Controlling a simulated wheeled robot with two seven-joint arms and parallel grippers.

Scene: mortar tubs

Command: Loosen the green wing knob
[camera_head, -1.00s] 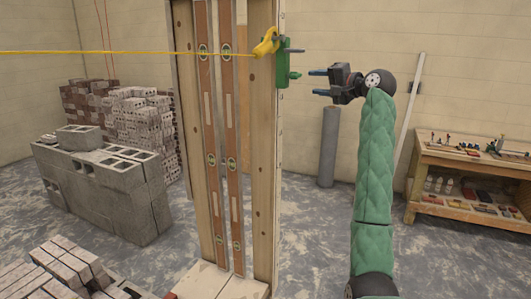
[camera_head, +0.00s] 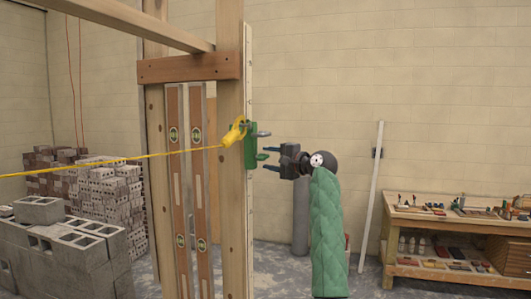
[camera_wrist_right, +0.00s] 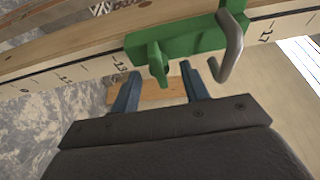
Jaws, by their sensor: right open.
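The green wing knob (camera_head: 262,156) sticks out to the right from the lower part of a green clamp (camera_head: 250,145) on the wooden post. In the right wrist view the wing knob (camera_wrist_right: 158,64) stands in front of the clamp body (camera_wrist_right: 190,42), ahead of the fingertips and roughly between them. My right gripper (camera_head: 272,158) is open and empty, its blue fingers pointing left at the knob. The right gripper also shows in the wrist view (camera_wrist_right: 160,75). I cannot tell whether a finger touches the knob. My left gripper is not in view.
A grey metal hook (camera_wrist_right: 232,48) hangs beside the knob, near the right finger. A yellow line (camera_head: 110,160) runs left from a yellow piece (camera_head: 235,132) on the clamp. The post (camera_head: 230,90) carries a marked white strip. A workbench (camera_head: 450,225) stands far right.

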